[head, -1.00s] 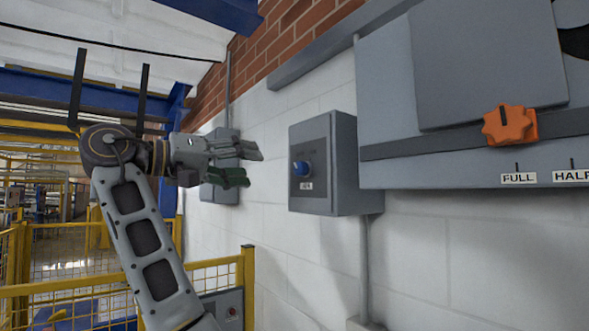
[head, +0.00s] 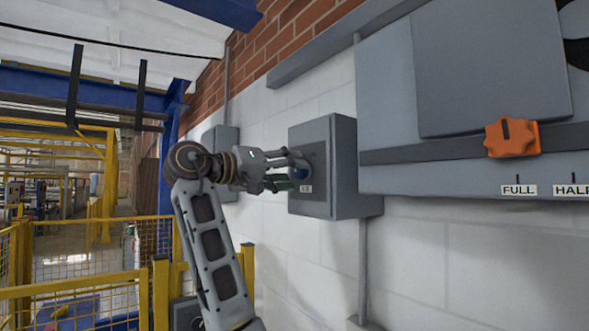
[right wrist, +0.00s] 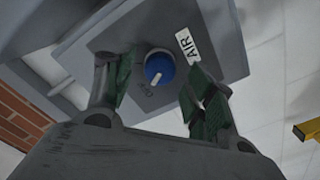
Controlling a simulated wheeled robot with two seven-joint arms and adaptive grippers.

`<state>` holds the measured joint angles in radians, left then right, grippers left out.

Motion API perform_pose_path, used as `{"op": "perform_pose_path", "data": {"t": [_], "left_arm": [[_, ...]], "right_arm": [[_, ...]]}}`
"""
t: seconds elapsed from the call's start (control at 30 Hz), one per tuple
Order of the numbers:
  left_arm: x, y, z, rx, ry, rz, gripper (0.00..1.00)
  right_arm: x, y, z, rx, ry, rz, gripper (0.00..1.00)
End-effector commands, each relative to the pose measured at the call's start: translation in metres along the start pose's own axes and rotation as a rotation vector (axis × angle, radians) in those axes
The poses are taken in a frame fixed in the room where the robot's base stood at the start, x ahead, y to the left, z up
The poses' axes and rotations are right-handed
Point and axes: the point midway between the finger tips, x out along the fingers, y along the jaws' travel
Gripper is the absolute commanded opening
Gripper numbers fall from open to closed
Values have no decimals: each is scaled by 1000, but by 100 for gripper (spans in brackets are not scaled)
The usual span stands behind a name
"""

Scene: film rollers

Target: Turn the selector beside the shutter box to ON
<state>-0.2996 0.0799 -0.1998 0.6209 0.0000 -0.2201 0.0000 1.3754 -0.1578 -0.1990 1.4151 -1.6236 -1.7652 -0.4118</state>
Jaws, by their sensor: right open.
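The selector is a blue round knob (head: 301,173) on the front of a grey box (head: 342,165), above a white AIR label (head: 306,189). In the right wrist view the green-padded fingers (right wrist: 158,74) stand either side of the knob, with gaps visible. My left gripper is out of view.
A larger grey box (head: 455,60) with an orange star knob (head: 512,138) and FULL and HALF labels is on the right. Another grey box (head: 222,140) is behind my right wrist. A yellow fence (head: 85,290) stands at lower left.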

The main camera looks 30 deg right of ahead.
Motion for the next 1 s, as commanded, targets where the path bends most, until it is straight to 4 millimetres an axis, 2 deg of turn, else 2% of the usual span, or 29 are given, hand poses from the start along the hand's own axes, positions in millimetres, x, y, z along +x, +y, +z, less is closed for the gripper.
{"op": "perform_pose_path", "data": {"t": [0.2,0.57,0.9,0.93,1.0], "left_arm": [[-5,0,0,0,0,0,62],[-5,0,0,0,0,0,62],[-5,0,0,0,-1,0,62],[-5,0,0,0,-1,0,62],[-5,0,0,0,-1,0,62]], "right_arm": [[16,1,-1,0,1,1,54],[18,0,0,0,1,0,54],[18,0,0,0,1,0,12],[18,0,0,0,1,0,9],[18,0,0,0,1,0,9]]}}
